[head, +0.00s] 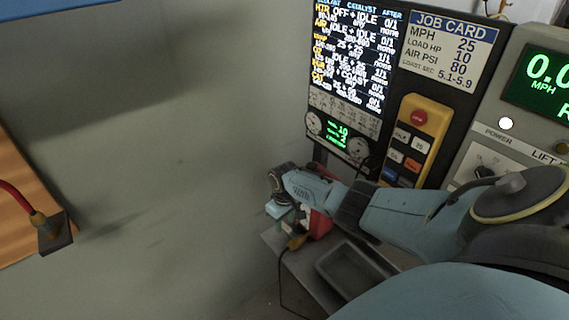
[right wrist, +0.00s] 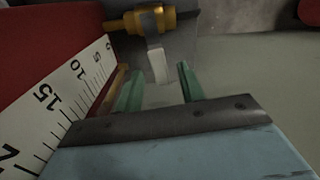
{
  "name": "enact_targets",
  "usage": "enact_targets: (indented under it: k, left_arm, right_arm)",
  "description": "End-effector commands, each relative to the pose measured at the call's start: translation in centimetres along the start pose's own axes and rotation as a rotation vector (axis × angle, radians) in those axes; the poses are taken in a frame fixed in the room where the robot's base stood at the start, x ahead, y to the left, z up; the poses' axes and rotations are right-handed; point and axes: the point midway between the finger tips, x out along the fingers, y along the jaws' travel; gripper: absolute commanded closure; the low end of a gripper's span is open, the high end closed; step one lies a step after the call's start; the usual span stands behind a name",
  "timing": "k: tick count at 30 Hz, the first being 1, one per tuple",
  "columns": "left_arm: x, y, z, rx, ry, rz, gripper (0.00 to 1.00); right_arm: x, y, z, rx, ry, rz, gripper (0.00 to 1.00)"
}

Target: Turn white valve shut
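In the right wrist view, the valve has a brass body (right wrist: 150,19) on a grey block and a pale whitish lever (right wrist: 158,62) pointing toward me. My right gripper (right wrist: 160,78) is open, with its two green fingers apart. The lever's end shows between the fingertips, with gaps on both sides; I cannot tell whether it lies at their depth. In the head view, my right gripper (head: 281,214) is low beside the console, in front of a red object (head: 319,223). I cannot make out the valve there. My left gripper is not in view.
A white numbered scale (right wrist: 62,100) on a red body runs close along the left of the fingers. A grey tray (head: 333,273) sits on the shelf below my right arm. A yellow button pendant (head: 425,119) and screens stand behind. Open floor lies to the left.

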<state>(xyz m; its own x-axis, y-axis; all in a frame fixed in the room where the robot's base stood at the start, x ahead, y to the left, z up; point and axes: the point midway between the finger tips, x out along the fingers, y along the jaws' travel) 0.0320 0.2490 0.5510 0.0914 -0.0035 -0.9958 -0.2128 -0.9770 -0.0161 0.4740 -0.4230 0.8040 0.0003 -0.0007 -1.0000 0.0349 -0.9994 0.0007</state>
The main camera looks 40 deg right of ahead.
Motion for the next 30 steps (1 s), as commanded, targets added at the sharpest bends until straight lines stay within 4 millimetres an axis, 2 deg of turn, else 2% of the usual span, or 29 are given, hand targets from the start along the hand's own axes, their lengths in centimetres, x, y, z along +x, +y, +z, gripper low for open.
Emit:
enact_targets:
  k: [5,8,15,21,25,30]
  left_arm:
    - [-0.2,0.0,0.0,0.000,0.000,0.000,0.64]
    - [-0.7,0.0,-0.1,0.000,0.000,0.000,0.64]
    - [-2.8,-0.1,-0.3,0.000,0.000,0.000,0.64]
    - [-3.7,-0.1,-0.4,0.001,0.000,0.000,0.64]
    - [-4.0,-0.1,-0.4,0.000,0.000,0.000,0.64]
    - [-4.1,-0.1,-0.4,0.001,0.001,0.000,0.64]
  right_arm:
    - [-0.2,0.0,0.0,-0.001,0.000,-0.001,0.61]
    - [-1.2,0.0,0.0,-0.002,0.000,0.000,0.61]
    - [-5.9,0.0,0.0,-0.002,0.002,0.001,0.61]
    - [-9.9,0.1,0.0,-0.001,0.002,0.000,0.61]
    - [-11.9,0.0,0.0,-0.001,0.001,0.000,0.61]
    - [-13.2,0.0,0.0,0.000,0.000,0.000,0.61]
